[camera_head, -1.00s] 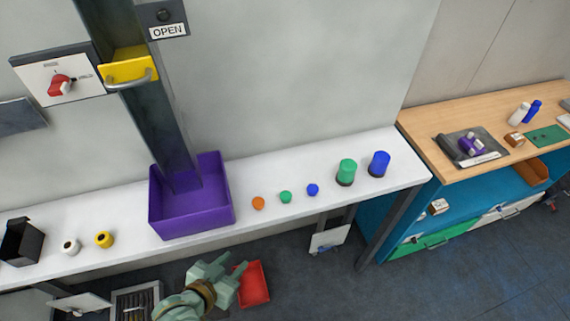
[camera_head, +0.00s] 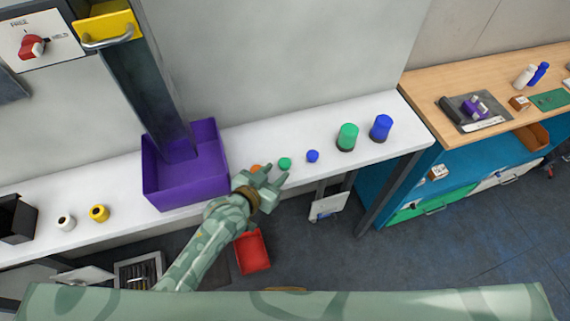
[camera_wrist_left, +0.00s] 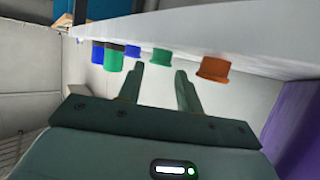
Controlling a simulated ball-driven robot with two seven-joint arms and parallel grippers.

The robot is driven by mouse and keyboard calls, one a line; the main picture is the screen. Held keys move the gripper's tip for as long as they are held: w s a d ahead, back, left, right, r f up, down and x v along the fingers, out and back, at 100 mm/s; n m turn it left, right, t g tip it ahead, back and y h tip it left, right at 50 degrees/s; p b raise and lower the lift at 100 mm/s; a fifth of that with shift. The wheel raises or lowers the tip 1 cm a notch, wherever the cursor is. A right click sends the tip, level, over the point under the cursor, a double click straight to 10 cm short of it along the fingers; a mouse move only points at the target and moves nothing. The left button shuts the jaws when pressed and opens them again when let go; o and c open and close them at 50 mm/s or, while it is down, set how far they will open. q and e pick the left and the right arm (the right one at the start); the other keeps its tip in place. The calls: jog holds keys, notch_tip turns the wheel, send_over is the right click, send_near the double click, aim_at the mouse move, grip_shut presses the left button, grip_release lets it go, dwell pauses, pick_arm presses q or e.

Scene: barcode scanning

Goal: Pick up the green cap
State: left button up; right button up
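The small green cap (camera_head: 285,163) stands on the white shelf, between an orange cap (camera_head: 256,168) and a small blue cap (camera_head: 313,156). My left gripper (camera_head: 274,175) is at the shelf's front edge, just in front of the green and orange caps, and partly covers the orange one. In the left wrist view the fingers (camera_wrist_left: 159,72) are apart with nothing between them. The green cap (camera_wrist_left: 161,57) shows beyond the gap between the fingertips, and the orange cap (camera_wrist_left: 214,70) is to the right. My right gripper is not in view.
A purple bin (camera_head: 185,190) stands left of the caps, under a dark chute. A larger green cylinder (camera_head: 347,137) and blue cylinder (camera_head: 381,128) stand to the right. The white shelf (camera_head: 405,140) has a front edge close to my gripper. A red bin (camera_head: 253,252) is below.

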aim_at(281, 167)
pick_arm(q)
jog(key=x, duration=0.4)
jog(key=shift+a+f+b, duration=0.1)
jog(key=shift+a+b, duration=0.1)
jog(key=shift+b, duration=0.15)
jog(key=shift+s, duration=0.1)
jog(key=shift+c, duration=1)
jog(key=c, duration=0.4)
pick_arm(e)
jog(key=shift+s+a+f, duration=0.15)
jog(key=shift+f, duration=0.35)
